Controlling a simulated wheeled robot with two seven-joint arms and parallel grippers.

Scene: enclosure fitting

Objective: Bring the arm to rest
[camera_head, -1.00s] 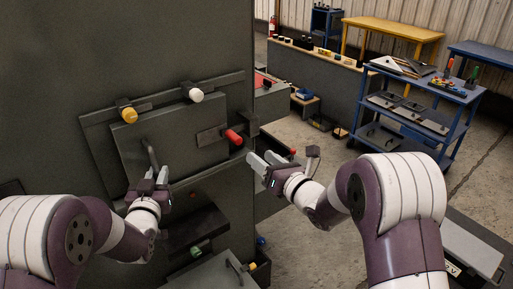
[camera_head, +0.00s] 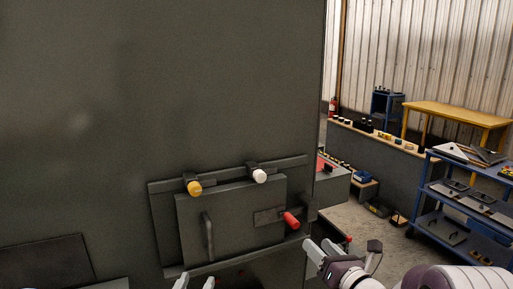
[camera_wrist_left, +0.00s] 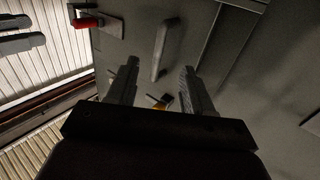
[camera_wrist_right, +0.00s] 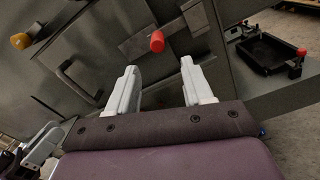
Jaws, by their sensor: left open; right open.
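My left gripper (camera_head: 195,283) shows only its fingertips at the bottom edge of the head view, below the enclosure panel (camera_head: 230,245). In the left wrist view its jaws (camera_wrist_left: 160,82) are apart and empty, with the grey bar handle (camera_wrist_left: 166,50) just beyond them. My right gripper (camera_head: 317,256) is at the lower right of the panel, near the red knob (camera_head: 291,220). In the right wrist view its jaws (camera_wrist_right: 158,80) are open with nothing between them. The red knob (camera_wrist_right: 157,42) is beyond the tips.
The panel carries a yellow knob (camera_head: 194,187), a white knob (camera_head: 259,176) and a bar handle (camera_head: 208,238). A blue shelf cart (camera_head: 465,205) and a yellow table (camera_head: 457,113) stand at the right.

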